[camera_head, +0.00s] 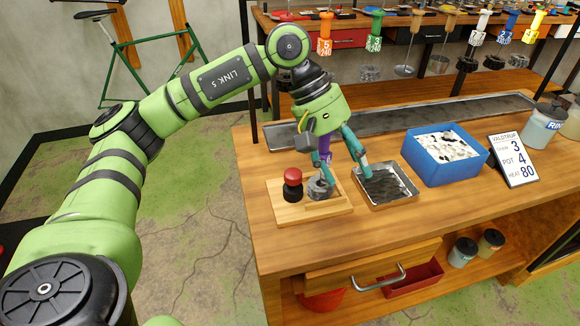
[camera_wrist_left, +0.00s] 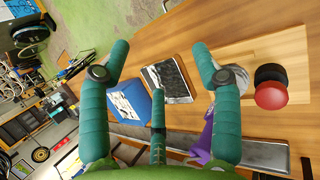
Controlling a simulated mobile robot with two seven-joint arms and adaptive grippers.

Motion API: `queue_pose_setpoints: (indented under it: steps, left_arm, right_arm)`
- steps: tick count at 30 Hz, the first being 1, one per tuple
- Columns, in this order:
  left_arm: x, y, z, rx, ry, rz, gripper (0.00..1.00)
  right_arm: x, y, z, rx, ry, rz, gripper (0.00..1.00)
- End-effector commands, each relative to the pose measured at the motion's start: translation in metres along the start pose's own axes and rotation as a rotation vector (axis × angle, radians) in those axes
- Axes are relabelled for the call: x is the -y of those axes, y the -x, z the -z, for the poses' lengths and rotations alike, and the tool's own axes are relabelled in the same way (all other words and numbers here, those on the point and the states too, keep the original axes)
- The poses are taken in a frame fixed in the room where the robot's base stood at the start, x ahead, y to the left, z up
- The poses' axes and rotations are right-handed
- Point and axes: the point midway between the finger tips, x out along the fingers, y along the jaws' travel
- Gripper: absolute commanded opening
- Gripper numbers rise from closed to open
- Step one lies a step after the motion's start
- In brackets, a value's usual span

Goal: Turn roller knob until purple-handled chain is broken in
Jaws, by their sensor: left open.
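The roller station is a wooden board (camera_head: 335,208) at the bench's left front, with a red button (camera_head: 292,177) and a grey metal roller with its knob (camera_head: 318,188). A purple handle (camera_head: 324,148) stands upright above the roller, partly hidden by my gripper; it also shows in the left wrist view (camera_wrist_left: 204,140). The chain under it is hard to make out. My left gripper (camera_head: 348,176) is open, pointing down between the roller and the metal tray. One finger is close beside the roller; contact cannot be told. My right gripper is not in view.
A shallow metal tray (camera_head: 409,195) with dark contents sits right of the board. Several coloured handles hang behind. A drawer (camera_head: 350,270) stands open below.

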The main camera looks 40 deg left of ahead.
Motion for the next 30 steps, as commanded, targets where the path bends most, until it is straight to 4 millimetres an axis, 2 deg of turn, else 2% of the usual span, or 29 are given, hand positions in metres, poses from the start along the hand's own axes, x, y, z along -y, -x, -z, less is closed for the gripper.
queue_pose_setpoints:
  steps: [1, 6, 9, 13, 16, 20, 30]
  left_arm:
    - [0.002, 0.001, 0.005, 0.011, 0.157, -0.033, 0.64]
    - [0.042, 0.020, 0.053, -0.112, 0.674, -0.057, 0.64]
    - [0.065, 0.032, 0.075, -0.178, 0.941, -0.083, 0.64]
    - [0.088, 0.044, 0.095, -0.247, 1.203, -0.124, 0.64]
    - [0.099, 0.051, 0.103, -0.280, 1.322, -0.147, 0.64]
    - [0.104, 0.049, 0.108, -0.294, 1.381, -0.158, 0.64]
    - [0.106, 0.004, 0.121, -0.292, 1.382, -0.156, 0.64]
  right_arm:
    - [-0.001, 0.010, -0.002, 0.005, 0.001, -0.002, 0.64]
    - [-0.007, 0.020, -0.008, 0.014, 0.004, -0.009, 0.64]
    - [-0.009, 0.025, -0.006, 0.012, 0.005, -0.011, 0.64]
    - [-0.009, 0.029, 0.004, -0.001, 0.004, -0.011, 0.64]
    - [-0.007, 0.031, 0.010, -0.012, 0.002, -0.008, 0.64]
    - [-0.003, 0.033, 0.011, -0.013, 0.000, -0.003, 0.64]
    - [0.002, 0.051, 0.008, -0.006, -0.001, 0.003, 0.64]
